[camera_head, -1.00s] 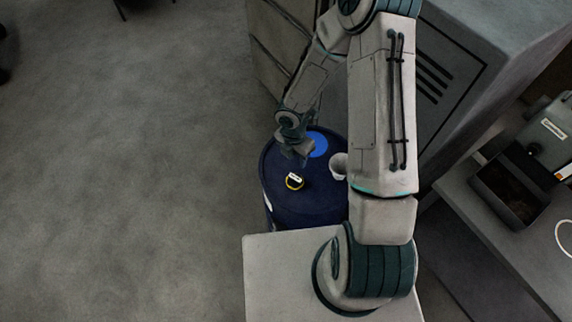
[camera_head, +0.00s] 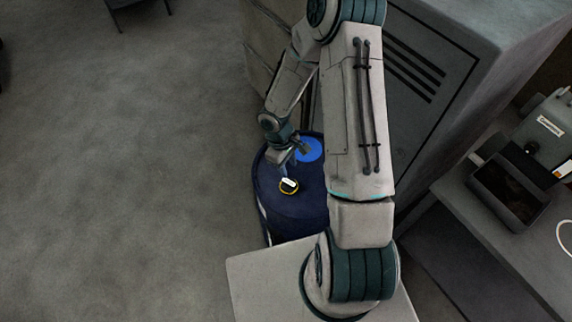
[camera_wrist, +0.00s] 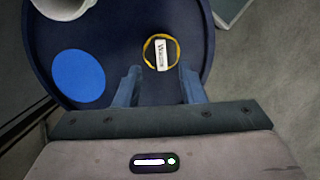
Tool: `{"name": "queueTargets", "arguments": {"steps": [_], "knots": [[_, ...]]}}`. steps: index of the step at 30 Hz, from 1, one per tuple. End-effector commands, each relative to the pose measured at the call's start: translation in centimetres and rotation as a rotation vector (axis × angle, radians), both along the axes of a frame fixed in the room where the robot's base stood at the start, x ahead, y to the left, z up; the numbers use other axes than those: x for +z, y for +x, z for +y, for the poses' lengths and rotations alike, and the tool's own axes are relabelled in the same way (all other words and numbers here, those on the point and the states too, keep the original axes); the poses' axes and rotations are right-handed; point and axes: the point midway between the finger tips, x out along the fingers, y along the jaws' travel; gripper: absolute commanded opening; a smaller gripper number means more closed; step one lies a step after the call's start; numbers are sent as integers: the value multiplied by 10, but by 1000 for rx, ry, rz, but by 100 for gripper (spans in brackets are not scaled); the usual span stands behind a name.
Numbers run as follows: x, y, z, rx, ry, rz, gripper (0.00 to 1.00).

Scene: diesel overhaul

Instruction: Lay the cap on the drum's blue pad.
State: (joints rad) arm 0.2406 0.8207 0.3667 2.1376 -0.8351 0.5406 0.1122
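The cap (camera_head: 289,186), dark with a yellow rim and a white label, lies on top of the dark blue drum (camera_head: 305,208). In the wrist view the cap (camera_wrist: 160,52) is ahead of my fingertips, roughly between their lines, and apart from them. The round blue pad (camera_head: 311,150) is on the drum top behind the cap; in the wrist view the pad (camera_wrist: 78,79) is left of the cap and bare. My gripper (camera_wrist: 160,78) is open and empty above the drum; it also shows in the head view (camera_head: 293,163).
A white cup (camera_wrist: 62,8) stands on the drum beside the pad, cut by the wrist view's top edge; my arm hides it in the head view. A grey cabinet (camera_head: 440,110) is close behind. A bench with a dark bin (camera_head: 507,187) is at right.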

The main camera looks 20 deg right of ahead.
Motion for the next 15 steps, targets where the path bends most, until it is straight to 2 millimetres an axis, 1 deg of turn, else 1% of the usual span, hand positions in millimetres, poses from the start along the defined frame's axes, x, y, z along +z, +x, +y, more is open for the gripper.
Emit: {"name": "queueTargets", "arguments": {"steps": [15], "knots": [[-59, 0, 1, 5, 2, 1, 36]]}}
